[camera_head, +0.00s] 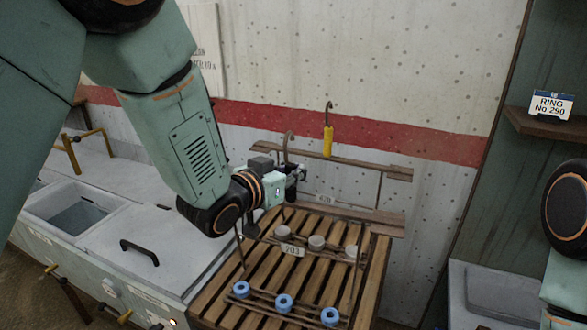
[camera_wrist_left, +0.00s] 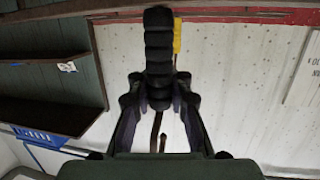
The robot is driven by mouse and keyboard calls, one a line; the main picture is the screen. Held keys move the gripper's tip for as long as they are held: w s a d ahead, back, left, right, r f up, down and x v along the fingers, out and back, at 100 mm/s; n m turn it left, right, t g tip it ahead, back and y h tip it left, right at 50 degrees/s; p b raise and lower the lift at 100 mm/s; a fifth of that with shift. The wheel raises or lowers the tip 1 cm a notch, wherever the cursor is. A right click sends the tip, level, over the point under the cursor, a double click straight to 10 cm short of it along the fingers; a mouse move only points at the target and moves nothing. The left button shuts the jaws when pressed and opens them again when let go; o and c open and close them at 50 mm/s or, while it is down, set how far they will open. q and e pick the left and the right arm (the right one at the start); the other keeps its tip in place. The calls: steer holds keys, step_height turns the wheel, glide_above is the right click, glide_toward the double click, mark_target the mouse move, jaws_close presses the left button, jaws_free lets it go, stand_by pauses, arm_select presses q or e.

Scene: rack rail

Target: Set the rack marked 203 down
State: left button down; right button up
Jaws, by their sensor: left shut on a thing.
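The rack marked 203 (camera_head: 292,250) shows in the head view with its white label, a row of pale round tops and thin dark uprights, over a wooden slatted bench (camera_head: 209,303). My left gripper (camera_head: 293,174) is above it, towards the back. In the left wrist view the left gripper is shut on a black ribbed grip (camera_wrist_left: 158,55). The join between grip and rack is hidden. I cannot tell whether the rack's base touches the slats. My right gripper is out of view.
A rack with blue rings (camera_head: 284,302) stands at the front of the bench. A dark rail (camera_head: 350,162) runs behind, with a yellow-handled hook (camera_head: 328,140) above. A grey counter with a lidded bin (camera_head: 140,252) is at left. A shelf with a RING sign (camera_head: 551,104) is at right.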

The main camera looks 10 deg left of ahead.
arm_select(q)
steer(key=shift+s+r, duration=0.15)
steer(key=shift+s, duration=0.05)
steer(key=shift+w+a+f, duration=0.15)
steer(key=shift+w+f, duration=0.1)
steer(key=shift+f, duration=0.15)
steer(key=shift+s, duration=0.2)
steer(key=c, duration=1.3)
jaws_free()
steer(key=shift+w+f, duration=0.1)
steer(key=shift+f, duration=0.05)
steer(key=shift+c, duration=0.2)
steer(key=shift+o, duration=1)
